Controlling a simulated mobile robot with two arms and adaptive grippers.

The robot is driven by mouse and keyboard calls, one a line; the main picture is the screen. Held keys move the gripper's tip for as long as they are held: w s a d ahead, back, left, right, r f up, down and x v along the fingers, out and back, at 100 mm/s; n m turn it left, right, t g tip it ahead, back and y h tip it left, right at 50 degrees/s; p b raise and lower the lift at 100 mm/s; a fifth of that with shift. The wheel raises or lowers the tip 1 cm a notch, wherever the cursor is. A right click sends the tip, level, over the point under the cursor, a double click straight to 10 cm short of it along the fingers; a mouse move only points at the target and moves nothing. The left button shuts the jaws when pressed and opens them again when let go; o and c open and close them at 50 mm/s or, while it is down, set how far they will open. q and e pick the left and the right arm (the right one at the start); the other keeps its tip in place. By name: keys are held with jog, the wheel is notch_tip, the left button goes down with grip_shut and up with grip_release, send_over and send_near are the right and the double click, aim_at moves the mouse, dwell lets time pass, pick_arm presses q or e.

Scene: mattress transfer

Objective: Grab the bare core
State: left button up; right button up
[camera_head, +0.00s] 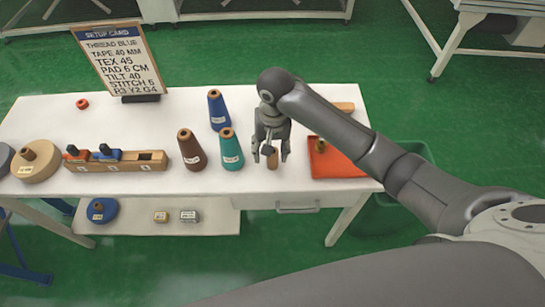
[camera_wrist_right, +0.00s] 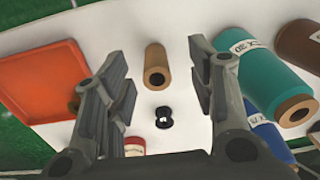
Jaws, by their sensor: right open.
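The bare core (camera_head: 272,161) is a small plain brown tube. It stands upright near the front edge of the white table, right of the teal cone. In the right wrist view the core (camera_wrist_right: 155,57) shows its dark open top between the fingers. My right gripper (camera_head: 271,153) is open and points down over the core, with one finger on each side. In the right wrist view my right gripper (camera_wrist_right: 158,65) shows a gap on both sides of the core. My left gripper is not in view.
A teal cone (camera_head: 231,152), a blue cone (camera_head: 218,112) and a brown cone (camera_head: 191,153) stand left of the gripper. An orange tray (camera_head: 335,166) lies to the right. A small black spool (camera_wrist_right: 162,118) is near the core. A setup card (camera_head: 118,62) stands at the back left.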

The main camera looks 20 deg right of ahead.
aim_at(272, 160)
jog(key=shift+m+h, duration=0.3)
jog(key=shift+m, duration=0.3)
jog(key=f, duration=0.1)
jog(key=w+d+f, duration=0.1)
jog(key=f, duration=0.1)
jog(key=shift+w+d+f, duration=0.25)
jog(key=shift+w+d, duration=0.05)
jog(key=shift+w, duration=0.1)
jog(key=shift+w+a+f+p, duration=0.15)
jog(key=shift+f+p, duration=0.1)
jog(key=shift+f, duration=1.2)
jog(key=shift+w+f+p, duration=0.1)
jog(key=shift+f+p, duration=0.15)
jog(key=shift+f, duration=1.15)
jog(key=shift+c, duration=0.2)
jog(key=c, duration=1)
jog(key=shift+c, duration=0.3)
jog(key=shift+r, duration=0.15)
